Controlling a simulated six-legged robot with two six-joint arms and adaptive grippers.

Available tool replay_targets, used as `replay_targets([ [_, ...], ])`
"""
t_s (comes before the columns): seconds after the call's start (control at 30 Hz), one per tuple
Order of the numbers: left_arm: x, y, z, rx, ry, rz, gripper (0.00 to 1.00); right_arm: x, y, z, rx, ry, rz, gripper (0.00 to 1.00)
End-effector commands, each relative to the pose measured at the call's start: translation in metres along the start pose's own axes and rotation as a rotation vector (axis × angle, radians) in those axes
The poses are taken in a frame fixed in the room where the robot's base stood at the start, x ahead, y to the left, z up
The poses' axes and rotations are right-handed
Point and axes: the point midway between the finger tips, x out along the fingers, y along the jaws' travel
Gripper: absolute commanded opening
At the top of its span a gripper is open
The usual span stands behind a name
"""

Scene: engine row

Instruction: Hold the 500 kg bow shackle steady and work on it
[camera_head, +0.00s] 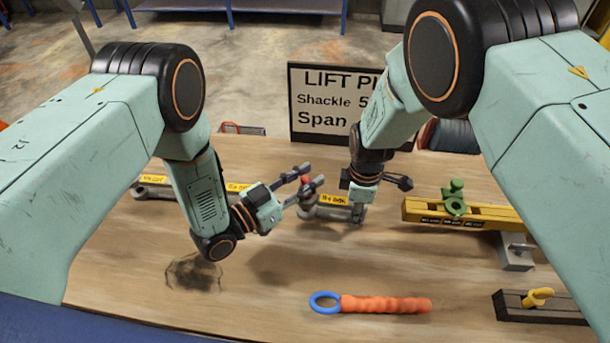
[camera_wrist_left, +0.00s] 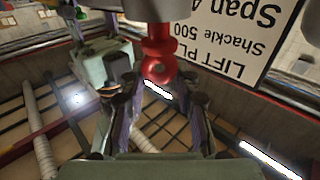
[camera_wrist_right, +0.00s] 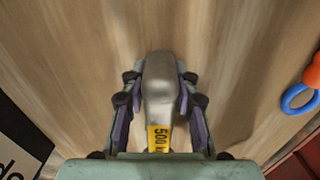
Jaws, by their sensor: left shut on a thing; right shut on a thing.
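The grey bow shackle (camera_head: 326,213) with a yellow label lies at the middle of the table. In the right wrist view its smooth grey body (camera_wrist_right: 159,80) shows, with a label beginning "500". My right gripper (camera_wrist_right: 160,85) is shut on this body from above; it also shows in the head view (camera_head: 377,184). My left gripper (camera_head: 305,185) comes in from the left, shut on the shackle's red pin (camera_wrist_left: 158,60). In the left wrist view the red pin stands between its fingers. The fingers hide part of the shackle.
Other labelled grey shackles (camera_head: 150,181) lie to the left. The lift-plan sign (camera_head: 320,100) stands behind. A yellow beam (camera_head: 480,215) with a green fitting (camera_head: 454,203) is at right, near a dark block (camera_head: 550,311) with a yellow hook. An orange-handled tool (camera_head: 385,304) with a blue ring lies in front.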

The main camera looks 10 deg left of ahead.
Motion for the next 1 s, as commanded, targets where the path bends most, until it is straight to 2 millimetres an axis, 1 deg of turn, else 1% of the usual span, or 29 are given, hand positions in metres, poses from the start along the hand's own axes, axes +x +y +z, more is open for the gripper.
replay_targets([
  [0.77, -0.001, 0.0, 0.017, -0.001, 0.0, 0.0, 0.0, -0.001, 0.001, 0.0, 0.0, 0.0, 0.002, 0.0],
  [0.8, -0.001, 0.0, 0.017, 0.0, 0.001, 0.0, 0.31, -0.001, 0.001, 0.0, 0.0, 0.0, 0.002, 0.0],
  [1.0, -0.001, 0.0, 0.017, 0.0, 0.0, 0.0, 0.48, -0.001, 0.001, 0.0, 0.0, 0.0, 0.002, 0.0],
])
